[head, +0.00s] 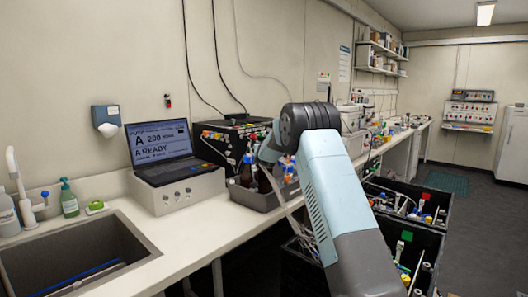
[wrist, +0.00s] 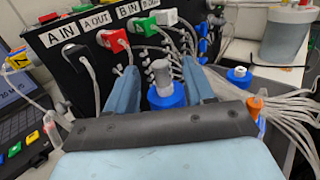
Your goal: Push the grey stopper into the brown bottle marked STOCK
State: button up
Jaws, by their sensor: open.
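In the wrist view a grey cylindrical stopper (wrist: 160,72) stands upright over a blue cap or collar (wrist: 167,96). I cannot tell how deep it sits. My gripper (wrist: 163,80) is open, with one blue finger on each side of the stopper and visible gaps between. The vessel below the blue collar is hidden by my gripper body. In the head view a brown bottle (head: 247,172) with a blue top stands in a dark tray (head: 258,198). No STOCK mark is readable. My fingers are not clear in the head view, where my arm covers part of the tray.
A black box with A IN, A OUT and B IN labels (wrist: 62,32) and plugged cables stands beyond my fingers. Thin tubes (wrist: 285,108) crowd the right side. A laptop (head: 160,150) and sink (head: 80,255) lie left. Black crates (head: 415,240) stand right, below the bench.

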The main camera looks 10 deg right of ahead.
jog(key=s+a, duration=0.2)
jog(key=s, duration=0.8)
jog(key=s+d+r+m+g+h, duration=0.2)
jog(key=s+d+r+m+h, duration=0.1)
jog(key=s+d+r+m, duration=0.25)
jog(key=s+d+r+m+g+h, duration=0.25)
jog(key=s+r+m, duration=0.3)
jog(key=s, duration=0.35)
jog(key=s+d+r+m+g+h, duration=0.1)
jog(key=s+d+m+g, duration=0.1)
jog(key=s+m, duration=0.45)
jog(key=s+d+m+g+h, duration=0.1)
jog(key=s+d+m+g, duration=0.15)
jog(key=s, duration=0.75)
jog(key=s+a+f+m+g+y, duration=0.15)
jog(key=s+m, duration=0.25)
jog(key=s, duration=0.6)
jog(key=s+a+f+m+g+y, duration=0.1)
jog(key=s+f+m+y, duration=0.25)
jog(key=s, duration=0.55)
jog(key=s+a+f+m+y, duration=0.2)
jog(key=s+a+m, duration=0.1)
jog(key=s+a, duration=0.2)
jog(key=s+a+f+m+y, duration=0.3)
jog(key=s+a, duration=0.2)
jog(key=s, duration=0.4)
jog(key=shift+s+f+g+y, duration=0.25)
jog(key=shift+s+g+y, duration=0.1)
jog(key=shift+m, duration=0.25)
jog(key=shift+c, duration=0.3)
